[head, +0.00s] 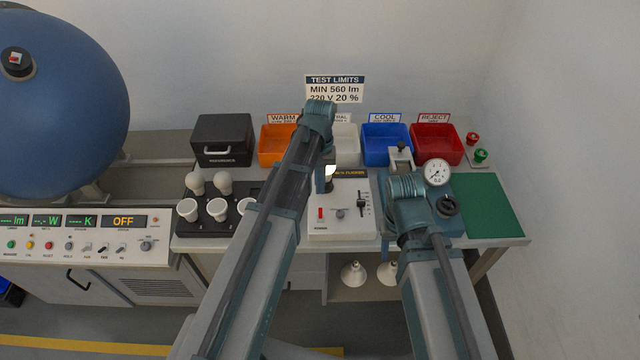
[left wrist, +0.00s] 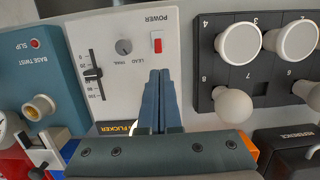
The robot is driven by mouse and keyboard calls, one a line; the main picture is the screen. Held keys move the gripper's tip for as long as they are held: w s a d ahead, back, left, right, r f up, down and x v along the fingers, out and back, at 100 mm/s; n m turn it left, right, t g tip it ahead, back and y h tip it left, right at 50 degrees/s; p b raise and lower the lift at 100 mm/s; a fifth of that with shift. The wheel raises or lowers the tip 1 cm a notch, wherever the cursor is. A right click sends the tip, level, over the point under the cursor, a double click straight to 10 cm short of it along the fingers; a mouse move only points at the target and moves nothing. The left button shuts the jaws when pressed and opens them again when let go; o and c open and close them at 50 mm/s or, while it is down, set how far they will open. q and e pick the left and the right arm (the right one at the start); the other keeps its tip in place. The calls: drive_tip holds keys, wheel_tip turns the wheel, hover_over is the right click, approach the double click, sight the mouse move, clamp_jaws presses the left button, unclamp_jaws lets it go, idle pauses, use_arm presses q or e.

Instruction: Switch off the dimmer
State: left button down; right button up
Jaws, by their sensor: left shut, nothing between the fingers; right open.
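The flicker box, a white panel (head: 350,190), stands mid-bench and fills the upper middle of the left wrist view (left wrist: 112,22). It has a red POWER rocker (left wrist: 157,45), which also shows in the head view (head: 320,213). A bright white bulb (head: 330,169) is partly hidden by my left gripper. My right gripper (head: 388,240) is open, low over the bench's right part.
A black bulb rack (head: 190,228) stands left of the panel. The teal base-twist box (left wrist: 45,80) is on its other side. Orange, white, blue (head: 386,140) and red bins line the back. A green mat (head: 488,205) is clear at right.

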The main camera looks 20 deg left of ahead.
sight(320, 200)
use_arm(q)
drive_tip(key=f+b, duration=0.1)
drive_tip(key=f, duration=0.1)
drive_tip(key=f+b, duration=0.1)
drive_tip(key=b, duration=0.1)
drive_tip(key=s+f+b, duration=0.1)
drive_tip(key=f, duration=0.1)
drive_tip(key=shift+d+f, duration=0.15)
drive_tip(key=shift+f, duration=0.15)
use_arm(e)
wheel_tip(320, 200, down, 6)
drive_tip(key=shift+r, duration=0.2)
use_arm(q)
drive_tip(key=shift+w, duration=0.1)
